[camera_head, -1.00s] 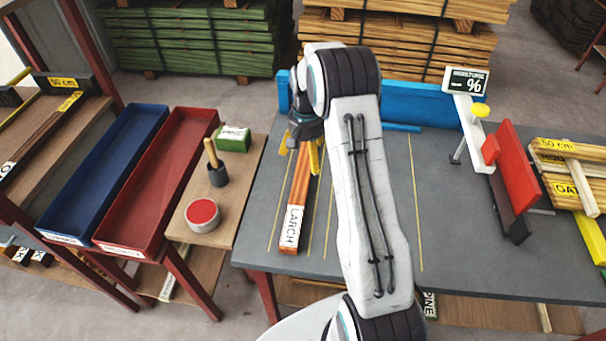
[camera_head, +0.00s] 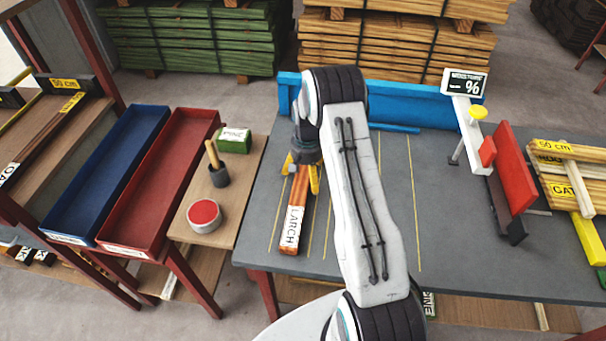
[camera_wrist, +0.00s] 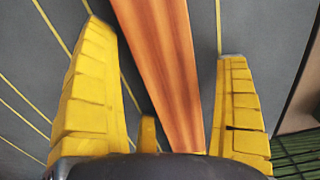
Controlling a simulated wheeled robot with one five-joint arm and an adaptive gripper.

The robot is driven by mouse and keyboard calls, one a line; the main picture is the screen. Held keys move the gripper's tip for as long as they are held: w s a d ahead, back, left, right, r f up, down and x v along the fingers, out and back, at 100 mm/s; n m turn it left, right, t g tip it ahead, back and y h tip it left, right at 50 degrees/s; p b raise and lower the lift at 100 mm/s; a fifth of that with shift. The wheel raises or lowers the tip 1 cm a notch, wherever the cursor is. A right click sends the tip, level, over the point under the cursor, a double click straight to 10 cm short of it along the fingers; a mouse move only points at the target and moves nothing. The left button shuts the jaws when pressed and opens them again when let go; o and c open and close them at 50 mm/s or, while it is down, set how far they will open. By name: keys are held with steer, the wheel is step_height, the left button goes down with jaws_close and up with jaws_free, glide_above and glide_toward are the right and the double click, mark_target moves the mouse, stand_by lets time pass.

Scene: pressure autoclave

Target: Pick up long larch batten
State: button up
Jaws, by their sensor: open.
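The larch batten (camera_head: 296,213) is a long orange-brown strip with a white LARCH label at its near end. It lies on the grey workbench, left of my arm in the head view. My gripper (camera_head: 302,178) is over its far part, with the yellow fingers pointing down on either side. In the wrist view the batten (camera_wrist: 160,60) runs between the two open yellow fingers (camera_wrist: 165,105), with a gap on both sides. The batten's far end is hidden behind my gripper and arm.
A blue fence (camera_head: 400,100) stands along the bench's back edge. A moisture meter (camera_head: 465,85) and red block (camera_head: 515,165) stand to the right. Blue (camera_head: 58,236) and red (camera_head: 112,246) trays are at the left, beside a red-topped tin (camera_head: 204,214). The bench middle is clear.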

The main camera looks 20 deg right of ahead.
mark_target(307, 173)
steer(key=shift+c, duration=0.2)
steer(key=shift+r, duration=0.1)
steer(key=c, duration=1.3)
steer(key=shift+c, duration=0.2)
step_height(307, 173, up, 10)
steer(key=shift+f+b, duration=0.1)
steer(key=shift+b, duration=0.55)
